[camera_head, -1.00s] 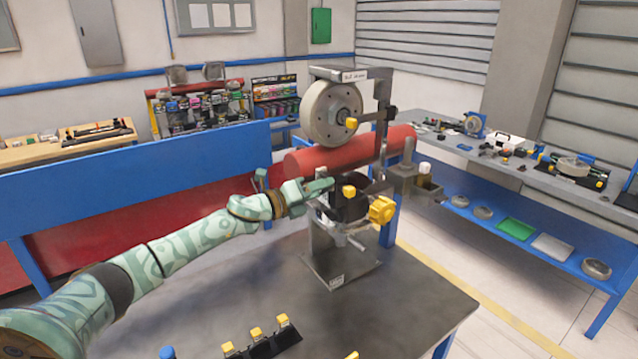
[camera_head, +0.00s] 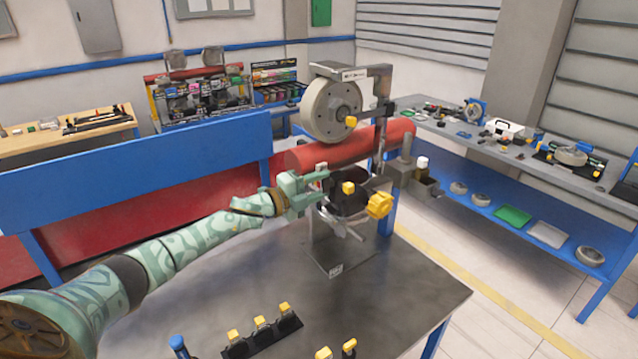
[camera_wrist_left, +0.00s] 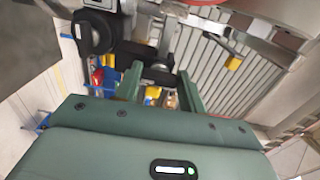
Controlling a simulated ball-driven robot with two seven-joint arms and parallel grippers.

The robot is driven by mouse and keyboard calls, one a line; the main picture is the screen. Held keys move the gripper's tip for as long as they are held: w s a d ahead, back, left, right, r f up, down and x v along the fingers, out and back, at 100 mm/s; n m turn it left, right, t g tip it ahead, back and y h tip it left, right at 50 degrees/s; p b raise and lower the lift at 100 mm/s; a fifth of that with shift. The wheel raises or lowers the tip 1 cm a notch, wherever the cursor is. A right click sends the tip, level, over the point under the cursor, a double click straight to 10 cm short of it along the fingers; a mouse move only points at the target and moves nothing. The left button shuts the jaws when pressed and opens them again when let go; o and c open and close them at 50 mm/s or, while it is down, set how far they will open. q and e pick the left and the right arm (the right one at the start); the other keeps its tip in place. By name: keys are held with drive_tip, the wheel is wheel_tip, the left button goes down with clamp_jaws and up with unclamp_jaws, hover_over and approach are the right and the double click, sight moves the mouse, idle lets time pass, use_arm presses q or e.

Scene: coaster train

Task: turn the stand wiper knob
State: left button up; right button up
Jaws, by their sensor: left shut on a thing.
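The stand (camera_head: 325,252) stands on the grey table, with a grey wheel (camera_head: 322,108) at its top and a red roller (camera_head: 312,157) behind it. My left gripper (camera_head: 320,184) reaches the left side of the stand from the left. In the left wrist view its two green fingers (camera_wrist_left: 160,76) sit either side of a small round metallic part at a dark bar, which I take for the stand wiper knob (camera_wrist_left: 160,68). It is mostly hidden in the head view. A large yellow knob (camera_head: 379,205) and a small yellow knob (camera_head: 348,188) are to the right of the gripper. My right gripper is not in view.
Several yellow-topped pieces stand in a black holder (camera_head: 262,340) at the table's front. The table (camera_head: 410,290) is clear to the right of the stand. A blue barrier (camera_head: 130,180) runs behind my arm. A side bench (camera_head: 500,150) with tools is at the right.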

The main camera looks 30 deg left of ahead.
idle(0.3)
use_arm(q)
drive_tip(key=o, duration=1)
drive_tip(key=shift+a, duration=0.15)
drive_tip(key=shift+b+v, duration=1.55)
drive_tip(key=shift+v, duration=6.6)
drive_tip(key=shift+f, duration=0.1)
